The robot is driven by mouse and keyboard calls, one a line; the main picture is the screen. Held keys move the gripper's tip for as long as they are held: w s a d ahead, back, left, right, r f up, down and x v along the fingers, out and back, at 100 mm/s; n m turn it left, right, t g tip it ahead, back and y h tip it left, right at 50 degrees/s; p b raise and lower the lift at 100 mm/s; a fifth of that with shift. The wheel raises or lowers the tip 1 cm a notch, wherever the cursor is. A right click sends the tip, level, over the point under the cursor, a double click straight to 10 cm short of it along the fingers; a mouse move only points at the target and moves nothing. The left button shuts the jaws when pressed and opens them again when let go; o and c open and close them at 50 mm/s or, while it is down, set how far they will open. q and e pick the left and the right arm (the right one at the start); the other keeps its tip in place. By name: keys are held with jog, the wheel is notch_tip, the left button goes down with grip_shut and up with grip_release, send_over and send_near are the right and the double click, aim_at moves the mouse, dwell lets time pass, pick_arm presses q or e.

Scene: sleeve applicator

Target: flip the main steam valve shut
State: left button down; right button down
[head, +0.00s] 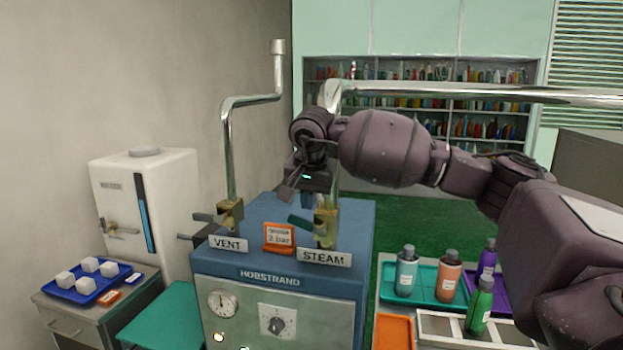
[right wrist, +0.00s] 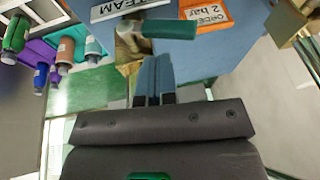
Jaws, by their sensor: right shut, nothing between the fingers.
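The steam valve is a brass body (head: 325,228) at the foot of the right-hand pipe, on top of the blue machine, behind the STEAM label (head: 324,257). Its green lever (head: 300,222) points left, crosswise to the upright pipe. The lever (right wrist: 170,29) and brass body (right wrist: 126,42) also show in the right wrist view. My right gripper (head: 307,200) is above the lever, fingers down, shut and empty. In the right wrist view its blue fingertips (right wrist: 157,60) are just short of the lever; I cannot tell whether they touch. My left gripper is not in view.
The vent valve (head: 232,214) has a dark lever and stands left, behind the VENT label (head: 228,244). An orange 2 bar sign (head: 279,238) sits between the labels. Several bottles stand on trays (head: 422,291) at the right. A blue tray (head: 88,291) with white cubes is at the left.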

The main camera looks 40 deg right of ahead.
aim_at(296, 218)
jog(key=shift+w+a+f, duration=0.15)
jog(key=shift+f, duration=0.45)
jog(key=shift+w+a+f, duration=0.15)
jog(key=shift+f, duration=0.45)
jog(key=shift+w+a+f, duration=0.1)
jog(key=shift+a, duration=0.05)
jog(key=shift+w+a+f+b, duration=0.5)
jog(key=shift+w+f+b, duration=0.2)
jog(key=shift+f, duration=0.15)
jog(key=shift+s+r, duration=0.1)
jog(key=shift+s, duration=0.05)
jog(key=shift+r, duration=0.1)
